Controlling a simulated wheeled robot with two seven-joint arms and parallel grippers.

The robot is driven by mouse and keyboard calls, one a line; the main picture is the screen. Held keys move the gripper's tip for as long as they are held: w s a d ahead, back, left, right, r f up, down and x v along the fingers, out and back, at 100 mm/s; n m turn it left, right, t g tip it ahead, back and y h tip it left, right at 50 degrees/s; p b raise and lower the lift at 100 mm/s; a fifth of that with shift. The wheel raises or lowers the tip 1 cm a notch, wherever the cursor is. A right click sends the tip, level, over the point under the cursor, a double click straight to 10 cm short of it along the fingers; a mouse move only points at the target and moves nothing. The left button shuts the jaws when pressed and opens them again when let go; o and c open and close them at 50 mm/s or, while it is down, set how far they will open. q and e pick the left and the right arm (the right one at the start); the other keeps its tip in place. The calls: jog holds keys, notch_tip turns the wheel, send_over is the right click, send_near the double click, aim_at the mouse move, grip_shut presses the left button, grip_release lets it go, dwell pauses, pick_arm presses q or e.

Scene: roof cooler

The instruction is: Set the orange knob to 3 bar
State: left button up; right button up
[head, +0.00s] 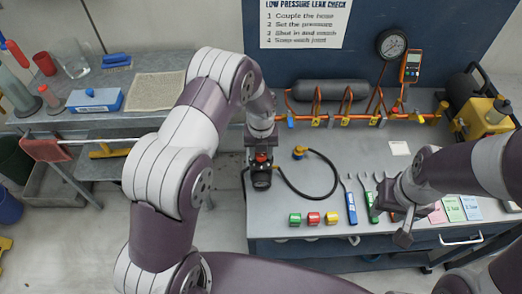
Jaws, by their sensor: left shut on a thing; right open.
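The orange-red knob (262,158) shows as a small patch on top of a dark, compact fitting (262,180) at the left part of the workbench. My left gripper (261,154) comes down from above and is shut on the knob, hiding most of it. The knob's scale and setting are too small to read. A round dial gauge (392,44) stands at the back; its reading cannot be made out. My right gripper (404,232) is open and empty over the bench's front right, by the tools and cards.
A black hose (327,163) loops right of the fitting to a brass-coloured end (298,152). Green, red and yellow blocks (313,218) lie at the front edge. Wrenches (350,205) lie near my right gripper. An orange pipe manifold (345,117) runs along the back.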

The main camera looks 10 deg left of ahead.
pick_arm(q)
jog(key=shift+w+r, duration=0.15)
jog(key=o, duration=1.1)
jog(key=shift+c, duration=0.2)
notch_tip(320, 180, up, 13)
jog(key=b, duration=0.2)
jog(key=shift+f, duration=0.2)
